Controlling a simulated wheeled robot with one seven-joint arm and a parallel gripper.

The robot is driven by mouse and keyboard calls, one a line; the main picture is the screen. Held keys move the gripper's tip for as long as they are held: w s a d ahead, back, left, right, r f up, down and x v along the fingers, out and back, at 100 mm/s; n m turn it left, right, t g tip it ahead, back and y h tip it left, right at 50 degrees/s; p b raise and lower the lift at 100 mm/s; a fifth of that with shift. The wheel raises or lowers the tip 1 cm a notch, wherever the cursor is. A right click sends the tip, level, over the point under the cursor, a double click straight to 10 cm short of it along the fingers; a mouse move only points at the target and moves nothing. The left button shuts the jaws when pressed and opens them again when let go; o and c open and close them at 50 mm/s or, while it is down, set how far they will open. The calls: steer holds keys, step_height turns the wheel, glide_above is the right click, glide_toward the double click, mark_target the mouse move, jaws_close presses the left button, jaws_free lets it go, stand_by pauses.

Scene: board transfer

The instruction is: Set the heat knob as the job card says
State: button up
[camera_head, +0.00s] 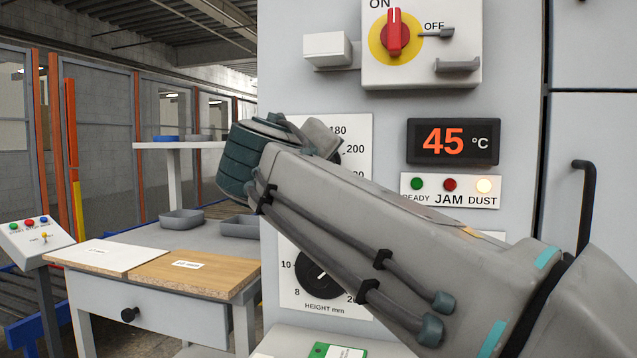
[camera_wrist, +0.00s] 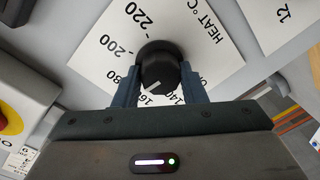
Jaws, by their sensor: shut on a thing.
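The black heat knob (camera_wrist: 160,62) sits on a white dial plate (camera_wrist: 215,70) marked HEAT °C in the wrist view. My gripper (camera_wrist: 160,75) is shut on this knob, one finger on each side. The knob's white pointer line slants toward the lower left, near the 160 mark; the exact reading is hard to tell. In the head view my arm hides most of the heat dial (camera_head: 357,128), with 180 and 200 showing. The display (camera_head: 453,141) reads 45 °C.
A HEIGHT mm knob (camera_head: 318,277) is below my arm. A red ON/OFF switch (camera_head: 395,33) is above. A black handle (camera_head: 585,195) juts out at right. A bench (camera_head: 150,308) stands at left.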

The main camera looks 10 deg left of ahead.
steer(key=shift+w+d+r+m+b, duration=0.1)
steer(key=shift+d+m+b, duration=0.05)
steer(key=shift+m+b, duration=1)
steer(key=shift+r+m, duration=0.15)
steer(key=shift+m, duration=0.2)
steer(key=o, duration=0.8)
steer(key=shift+c, duration=0.2)
steer(key=shift+o, duration=1.1)
steer(key=shift+w, duration=0.2)
steer(key=shift+s+f, duration=0.1)
steer(key=shift+f, duration=0.1)
steer(key=s+a+p, duration=0.1)
steer(key=s+p, duration=0.1)
steer(key=s, duration=1.1)
steer(key=shift+s+a+r, duration=0.25)
steer(key=shift+s+r, duration=0.05)
steer(key=shift+s, duration=0.1)
steer(key=shift+p, duration=0.3)
